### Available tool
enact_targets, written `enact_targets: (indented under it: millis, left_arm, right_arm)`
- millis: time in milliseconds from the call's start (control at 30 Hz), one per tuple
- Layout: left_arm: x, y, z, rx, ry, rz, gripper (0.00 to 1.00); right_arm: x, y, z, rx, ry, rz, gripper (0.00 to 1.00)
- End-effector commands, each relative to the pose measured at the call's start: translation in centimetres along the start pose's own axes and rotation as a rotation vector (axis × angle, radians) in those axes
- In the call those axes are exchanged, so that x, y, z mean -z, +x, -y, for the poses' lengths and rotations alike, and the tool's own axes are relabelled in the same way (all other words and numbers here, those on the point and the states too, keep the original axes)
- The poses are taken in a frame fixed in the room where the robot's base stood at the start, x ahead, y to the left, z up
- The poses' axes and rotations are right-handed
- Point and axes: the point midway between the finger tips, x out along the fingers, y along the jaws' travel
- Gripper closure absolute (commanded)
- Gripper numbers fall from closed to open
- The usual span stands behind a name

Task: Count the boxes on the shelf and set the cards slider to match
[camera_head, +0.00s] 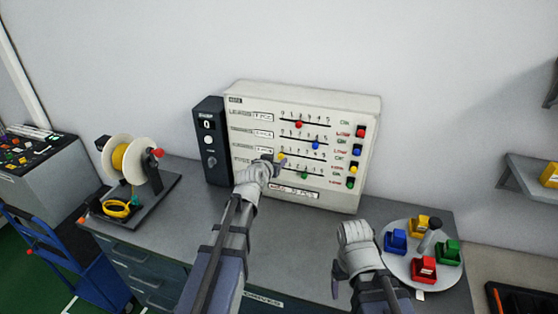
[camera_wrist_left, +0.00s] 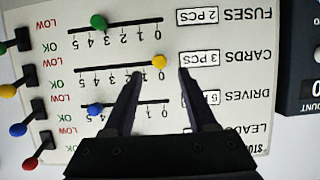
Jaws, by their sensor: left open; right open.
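The white panel (camera_head: 245,92) has several slider rows. The cards slider's yellow knob (camera_head: 281,156) sits near 0; in the left wrist view the yellow knob (camera_wrist_left: 159,61) is at the 0 end, beside a label reading 3 PCS. My left gripper (camera_head: 272,161) is at the panel; its open fingers (camera_wrist_left: 160,75) straddle the line to the yellow knob, tips just short of it or around it, I cannot tell which. A grey shelf (camera_head: 525,172) at the right edge holds a yellow box (camera_head: 549,175); the rest is cut off. My right gripper (camera_head: 339,280) is open over the bench front.
Red (camera_head: 298,125), blue (camera_head: 315,146) and green (camera_head: 304,174) knobs sit on the other rows, with coloured levers at right. A round tray (camera_head: 399,267) of coloured blocks stands right. A spool stand (camera_head: 165,190) stands left. A dark box (camera_head: 211,165) adjoins the panel.

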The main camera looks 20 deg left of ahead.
Motion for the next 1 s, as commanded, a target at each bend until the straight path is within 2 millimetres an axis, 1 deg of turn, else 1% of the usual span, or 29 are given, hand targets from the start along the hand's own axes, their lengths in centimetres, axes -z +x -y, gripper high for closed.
enact_targets:
  millis: [33,100,233,333,567,1000]
  left_arm:
    - [-0.2,1.4,0.0,-0.001,0.000,0.000,0.43]
    - [-0.2,2.5,0.0,-0.001,-0.001,0.000,0.43]
    - [-0.1,4.1,0.0,-0.001,-0.001,0.000,0.43]
    - [-0.1,4.5,-0.1,-0.001,0.000,0.000,0.43]
    - [0.0,4.4,-0.1,-0.001,0.000,0.000,0.43]
    - [0.0,4.4,0.0,-0.001,-0.001,0.000,0.92]
  right_arm:
    - [0.0,0.7,0.1,0.000,0.000,0.000,0.26]
    - [0.1,1.1,0.1,0.000,0.000,0.000,0.26]
    - [0.1,1.6,0.2,0.000,0.001,0.000,0.26]
    - [0.1,1.8,0.2,0.000,0.001,0.000,0.26]
    - [0.1,1.7,0.2,0.000,0.001,0.000,0.26]
    - [0.1,1.7,0.2,0.000,0.001,0.000,0.26]
